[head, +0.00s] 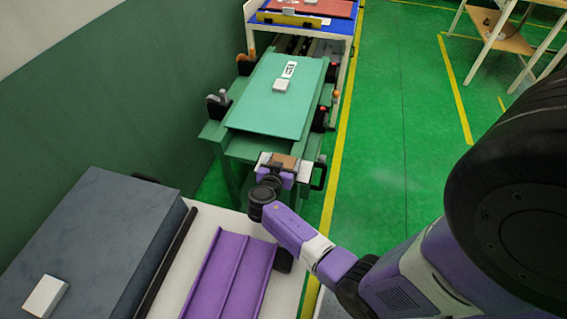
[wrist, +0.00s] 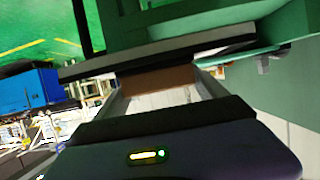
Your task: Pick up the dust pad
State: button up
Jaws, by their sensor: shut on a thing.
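My gripper (head: 284,161) is in front of the near end of the green table, above the gap before the white-topped surface. It is shut on a small brown block, which I take to be the dust pad (head: 285,159). In the wrist view the brown dust pad (wrist: 156,80) sits between the two pale fingers of my gripper (wrist: 158,88). Only part of its face shows there. A dark bar crosses just beyond it.
The green table (head: 262,110) carries a white block (head: 281,85) and a labelled white piece (head: 289,69). A purple tray (head: 228,275) lies on the white surface at the front. A grey box (head: 90,240) with a white block (head: 45,296) is at left. Green floor (head: 395,130) is clear at right.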

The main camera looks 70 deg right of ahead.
aim_at(284, 161)
jog(key=shift+r, duration=0.1)
notch_tip(284, 161, up, 20)
dwell(0.5)
